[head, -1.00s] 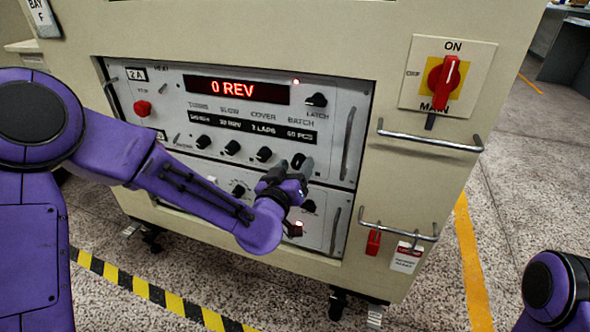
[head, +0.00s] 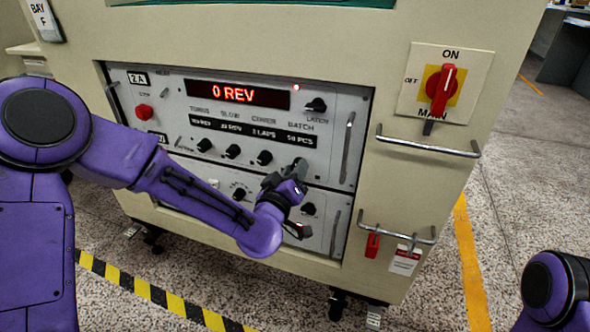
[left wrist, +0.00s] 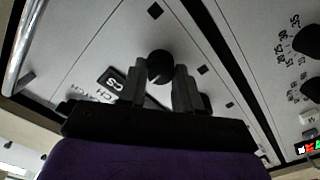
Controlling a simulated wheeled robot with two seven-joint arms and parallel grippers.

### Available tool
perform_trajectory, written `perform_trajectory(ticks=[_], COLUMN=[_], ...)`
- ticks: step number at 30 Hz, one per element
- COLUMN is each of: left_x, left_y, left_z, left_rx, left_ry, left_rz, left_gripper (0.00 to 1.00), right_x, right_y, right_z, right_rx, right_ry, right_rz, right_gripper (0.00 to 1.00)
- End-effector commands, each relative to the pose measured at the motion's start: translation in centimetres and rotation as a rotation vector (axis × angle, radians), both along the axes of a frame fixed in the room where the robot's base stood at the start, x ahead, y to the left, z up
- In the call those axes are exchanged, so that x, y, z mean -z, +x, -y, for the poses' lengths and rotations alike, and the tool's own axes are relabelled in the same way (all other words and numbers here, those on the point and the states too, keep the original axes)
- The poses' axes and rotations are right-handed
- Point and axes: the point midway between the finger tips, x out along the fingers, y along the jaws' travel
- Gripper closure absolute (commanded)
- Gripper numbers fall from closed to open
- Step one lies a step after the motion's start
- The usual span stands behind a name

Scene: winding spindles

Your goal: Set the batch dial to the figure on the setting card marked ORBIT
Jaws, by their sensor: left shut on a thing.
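The batch dial (left wrist: 159,64) is a black knob on the grey panel, below the BATCH label. My left gripper (head: 297,168) is shut on it; in the left wrist view the two fingers (left wrist: 159,82) stand on either side of the knob. The fingers cover most of the dial in the head view. The batch window (head: 301,140) above it seems to read 50 or 58 PCS; the digits are small and blurred. No setting card marked ORBIT can be made out. My right gripper is out of view.
A red display (head: 237,94) reads 0 REV. Several other black knobs (head: 264,157) sit left of the dial. A vertical handle (head: 346,146) stands right of it. The red MAIN switch (head: 441,91) and two rails (head: 428,147) are further right.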

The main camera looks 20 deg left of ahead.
Motion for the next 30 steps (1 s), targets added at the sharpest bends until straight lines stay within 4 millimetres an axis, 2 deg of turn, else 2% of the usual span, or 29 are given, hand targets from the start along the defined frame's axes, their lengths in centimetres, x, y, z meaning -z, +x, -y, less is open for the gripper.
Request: perform_trajectory(ticks=[12, 27, 28, 30], left_x=[0.05, 0.11, 0.11, 0.1], left_y=[-0.04, -0.04, -0.04, -0.04], left_z=[0.02, 0.03, 0.03, 0.03], left_rx=[0.001, 0.001, 0.001, 0.001], left_ry=[-0.18, -0.199, -0.199, -0.199], left_rz=[-0.008, -0.008, -0.008, -0.008], left_gripper=[0.97, 0.97, 0.57, 0.41], right_x=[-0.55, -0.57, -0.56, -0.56], right_y=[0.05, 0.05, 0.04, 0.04], right_z=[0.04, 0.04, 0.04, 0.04], right_rx=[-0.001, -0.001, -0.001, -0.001], right_ry=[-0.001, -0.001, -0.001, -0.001], right_rz=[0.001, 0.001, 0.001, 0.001], right_gripper=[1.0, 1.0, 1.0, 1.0])
